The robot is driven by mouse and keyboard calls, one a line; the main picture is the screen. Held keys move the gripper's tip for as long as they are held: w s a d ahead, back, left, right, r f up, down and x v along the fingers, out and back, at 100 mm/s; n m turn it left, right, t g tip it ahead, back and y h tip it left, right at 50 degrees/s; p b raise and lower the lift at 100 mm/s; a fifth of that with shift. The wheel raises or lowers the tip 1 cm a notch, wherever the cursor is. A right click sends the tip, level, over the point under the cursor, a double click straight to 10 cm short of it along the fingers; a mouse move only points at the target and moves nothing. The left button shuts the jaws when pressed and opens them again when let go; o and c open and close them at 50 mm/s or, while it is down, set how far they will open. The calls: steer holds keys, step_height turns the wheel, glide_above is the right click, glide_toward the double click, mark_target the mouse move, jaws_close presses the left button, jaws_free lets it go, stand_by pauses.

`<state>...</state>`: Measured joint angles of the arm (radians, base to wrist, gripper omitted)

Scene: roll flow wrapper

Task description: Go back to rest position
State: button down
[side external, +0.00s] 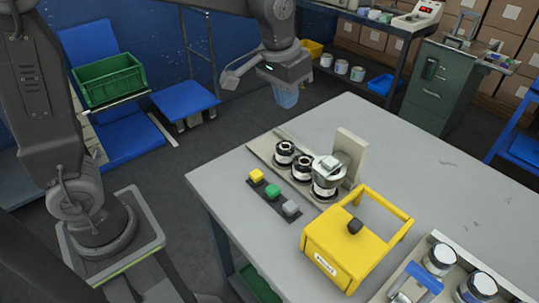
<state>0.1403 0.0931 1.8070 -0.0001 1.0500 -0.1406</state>
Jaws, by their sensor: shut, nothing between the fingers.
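My gripper (285,92) hangs at the top middle of the side external view, beyond the far left edge of the grey table (440,165) in the picture. It is clear of everything on the table. It is shut and holds nothing. A small green light shows on its dark housing. A pale blue shape shows just under the housing, and its exact form is hard to make out.
On the table stand a fixture with several dark-and-white rolls (303,168), yellow, green and grey buttons (273,190), a yellow box with a handle (338,250) and more rolls (440,259).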

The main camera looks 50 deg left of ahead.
steer(key=s+a+t, duration=0.1)
steer(key=s+a, duration=0.1)
steer(key=s, duration=0.7)
steer(key=s+a+t, duration=0.2)
steer(key=s+a, duration=0.1)
steer(key=s, duration=0.7)
steer(key=shift+a, duration=0.3)
